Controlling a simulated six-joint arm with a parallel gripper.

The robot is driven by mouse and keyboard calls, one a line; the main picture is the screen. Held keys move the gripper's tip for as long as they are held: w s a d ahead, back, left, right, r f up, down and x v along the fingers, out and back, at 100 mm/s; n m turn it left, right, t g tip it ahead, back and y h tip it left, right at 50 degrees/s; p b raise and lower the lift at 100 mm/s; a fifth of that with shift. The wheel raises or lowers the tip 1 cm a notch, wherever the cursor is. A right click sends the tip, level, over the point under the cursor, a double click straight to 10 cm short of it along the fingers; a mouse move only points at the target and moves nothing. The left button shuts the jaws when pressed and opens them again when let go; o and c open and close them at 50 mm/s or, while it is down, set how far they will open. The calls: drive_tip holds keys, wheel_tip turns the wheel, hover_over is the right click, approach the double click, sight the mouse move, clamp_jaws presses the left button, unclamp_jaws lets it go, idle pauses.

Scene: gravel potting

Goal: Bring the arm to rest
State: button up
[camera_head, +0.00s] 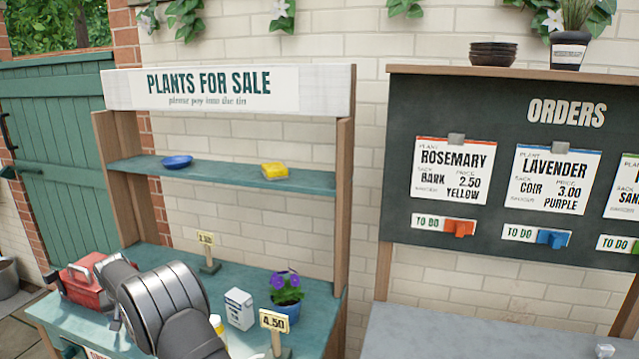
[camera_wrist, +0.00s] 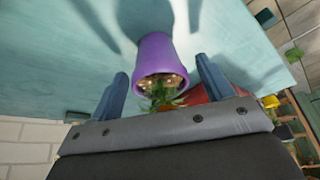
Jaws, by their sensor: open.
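My arm (camera_head: 165,305) reaches over the left part of the green sale table (camera_head: 325,308) in the head view and hides my gripper there. In the wrist view my gripper (camera_wrist: 161,68) is open, with a blue-grey finger at each side. A purple pot (camera_wrist: 154,52) holding a green leafy plant (camera_wrist: 166,96) stands on the table in line with the gap between the fingers. Clear space shows between the pot and each finger. The pot is hidden behind my arm in the head view.
A red box (camera_head: 80,282) stands left of my arm. To its right are a white carton (camera_head: 239,308), a blue pot (camera_head: 287,309) with purple flowers and price signs (camera_head: 274,321). A shelf (camera_head: 225,174) above holds a blue saucer (camera_head: 177,161) and a yellow item (camera_head: 275,171).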

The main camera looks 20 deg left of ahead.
wheel_tip(320, 180, up, 4)
drive_tip(key=shift+r, duration=0.2)
drive_tip(key=w+d+r, duration=0.6)
drive_tip(key=d+r, duration=0.1)
drive_tip(key=d, duration=0.3)
drive_tip(key=w+d+r+m+t+h, duration=0.1)
drive_tip(key=w+d+m, duration=0.2)
drive_tip(key=w+d, duration=0.5)
drive_tip(key=w+d+r+m+h, duration=0.15)
drive_tip(key=w+d, duration=0.35)
drive_tip(key=d, duration=0.6)
drive_tip(key=w+d+m+h, duration=0.1)
drive_tip(key=w+d+m, duration=0.1)
drive_tip(key=d, duration=1.1)
drive_tip(key=w+d+m+h, duration=0.1)
drive_tip(key=d+m, duration=0.3)
drive_tip(key=d, duration=1)
drive_tip(key=w+d+m+h, duration=0.1)
drive_tip(key=w+d+m, duration=0.3)
drive_tip(key=d, duration=1)
drive_tip(key=shift+r, duration=0.15)
